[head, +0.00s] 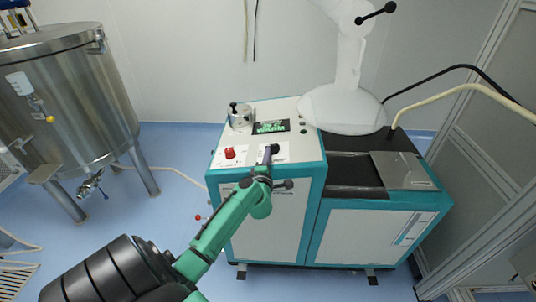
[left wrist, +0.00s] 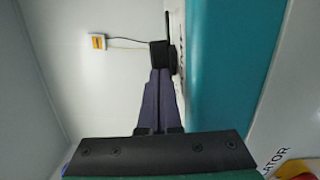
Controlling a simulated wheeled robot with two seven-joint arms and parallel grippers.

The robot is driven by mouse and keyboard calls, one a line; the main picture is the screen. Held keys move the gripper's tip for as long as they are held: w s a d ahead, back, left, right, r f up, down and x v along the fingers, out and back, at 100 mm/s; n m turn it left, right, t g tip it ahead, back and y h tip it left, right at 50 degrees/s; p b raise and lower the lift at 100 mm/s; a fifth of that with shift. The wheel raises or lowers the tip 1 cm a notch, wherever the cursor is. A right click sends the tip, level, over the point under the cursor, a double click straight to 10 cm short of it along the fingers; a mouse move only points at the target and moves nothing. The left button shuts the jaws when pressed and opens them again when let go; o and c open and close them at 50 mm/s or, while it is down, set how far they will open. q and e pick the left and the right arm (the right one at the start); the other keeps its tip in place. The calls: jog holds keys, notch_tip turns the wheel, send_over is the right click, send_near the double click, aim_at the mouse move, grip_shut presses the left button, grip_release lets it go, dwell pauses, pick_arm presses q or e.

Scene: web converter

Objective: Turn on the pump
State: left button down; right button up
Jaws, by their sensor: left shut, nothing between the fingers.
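The teal-and-white machine (head: 270,220) stands in the middle of the head view. Its sloped top panel carries a black knob (head: 275,148), a red knob (head: 230,153) and a green-lit display (head: 270,127). My left gripper (head: 268,154) reaches the panel's front edge at the black knob, with its dark fingers shut and empty. In the left wrist view, the closed fingers (left wrist: 160,75) point at the black knob (left wrist: 161,54), and their tips appear to touch it or nearly so. My gripper hides part of the panel near the knob. My right gripper is in neither view.
A steel tank (head: 65,100) on legs stands at the left.

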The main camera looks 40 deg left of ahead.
pick_arm(q)
jog(key=shift+a+m+t+h+p, duration=0.25)
jog(key=shift+m+t+h+p, duration=0.2)
jog(key=shift+m+t+h, duration=0.35)
jog(key=shift+a+m+h+p, duration=0.25)
jog(key=shift+m+h+p, duration=0.15)
jog(key=shift+h, duration=0.5)
jog(key=shift+a, duration=0.35)
jog(key=shift+p, duration=0.35)
jog(key=shift+w+a+f, duration=0.1)
jog(key=shift+a+f, duration=0.05)
jog(key=shift+a, duration=0.25)
jog(key=shift+d+f, duration=0.1)
